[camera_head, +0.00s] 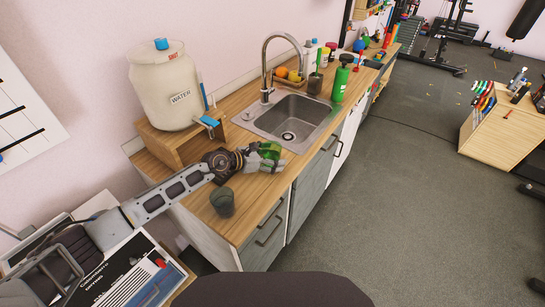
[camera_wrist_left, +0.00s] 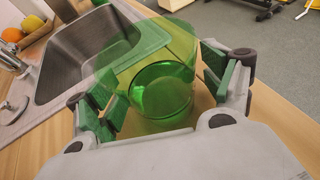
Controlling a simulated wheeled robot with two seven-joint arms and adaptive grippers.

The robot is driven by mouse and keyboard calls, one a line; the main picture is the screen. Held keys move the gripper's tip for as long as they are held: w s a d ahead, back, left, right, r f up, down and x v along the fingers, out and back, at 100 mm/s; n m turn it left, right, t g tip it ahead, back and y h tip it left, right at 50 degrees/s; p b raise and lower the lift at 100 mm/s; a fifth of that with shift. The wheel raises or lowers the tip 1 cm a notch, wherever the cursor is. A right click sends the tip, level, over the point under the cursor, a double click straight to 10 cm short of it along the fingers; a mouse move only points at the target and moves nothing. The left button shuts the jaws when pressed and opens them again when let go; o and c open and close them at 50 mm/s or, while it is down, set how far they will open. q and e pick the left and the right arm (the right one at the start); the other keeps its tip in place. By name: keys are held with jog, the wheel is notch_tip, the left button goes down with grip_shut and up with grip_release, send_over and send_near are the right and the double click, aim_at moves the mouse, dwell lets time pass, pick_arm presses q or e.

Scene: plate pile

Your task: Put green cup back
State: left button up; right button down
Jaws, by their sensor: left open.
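The green cup (camera_wrist_left: 165,92) is see-through and stands on the wooden counter, between the parted fingers of my left gripper (camera_wrist_left: 163,82). Gaps show between the finger pads and the cup sides in the left wrist view. In the head view the cup (camera_head: 269,149) is partly hidden by my left gripper (camera_head: 266,158), near the counter's front edge and just in front of the sink. My left gripper is open. My right gripper is not in view.
A dark grey cup (camera_head: 222,201) stands on the counter nearer to me. A water container (camera_head: 165,88) sits on a wooden stand (camera_head: 160,144). The sink (camera_head: 292,112) has a tall faucet. A green bottle (camera_head: 341,80) and fruit (camera_head: 288,74) are beyond.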

pick_arm(q)
jog(key=shift+r, duration=0.2)
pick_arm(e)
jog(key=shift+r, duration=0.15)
pick_arm(q)
jog(key=shift+v, duration=3.45)
jog(key=shift+b+v, duration=0.4)
jog(key=shift+v, duration=2.05)
jog(key=shift+s, duration=0.1)
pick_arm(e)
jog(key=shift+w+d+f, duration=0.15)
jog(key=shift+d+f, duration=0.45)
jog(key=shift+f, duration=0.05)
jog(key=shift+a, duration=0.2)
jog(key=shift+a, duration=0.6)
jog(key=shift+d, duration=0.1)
